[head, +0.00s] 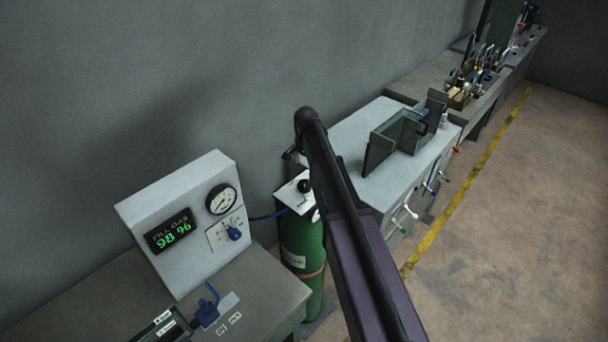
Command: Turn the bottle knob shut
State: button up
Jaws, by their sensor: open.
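A green gas bottle (301,238) stands on the floor between the bench and the white cabinet, close to the wall. A pale plate (289,196) sits at its top, with a round black knob (304,186) on it. I cannot tell how far the knob is turned. My dark arm crosses the picture from the bottom right up to a joint above the bottle and covers the bottle's right side. My gripper's fingers cannot be made out; a small dark shape shows beside the arm left of the joint, but I cannot tell what it is.
A white panel (170,212) with a "FILL GAS 98 %" display (172,231), a gauge (221,200) and a blue knob (234,233) stands on the grey bench (262,291). A blue valve lever (207,309) is in front. A white cabinet (352,130) stands right of the bottle. Floor at right is clear.

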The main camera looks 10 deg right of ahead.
aim_at(304, 183)
jog(key=w+r+p, duration=0.1)
jog(key=w+r, duration=0.1)
jog(key=shift+w+r+m, duration=0.25)
jog(key=shift+r+m, duration=0.05)
jog(key=shift+m, duration=0.1)
jog(key=shift+f, duration=0.2)
notch_tip(304, 183, down, 14)
jog(key=b, duration=1.3)
jog(key=shift+r, duration=0.25)
jog(key=c, duration=1)
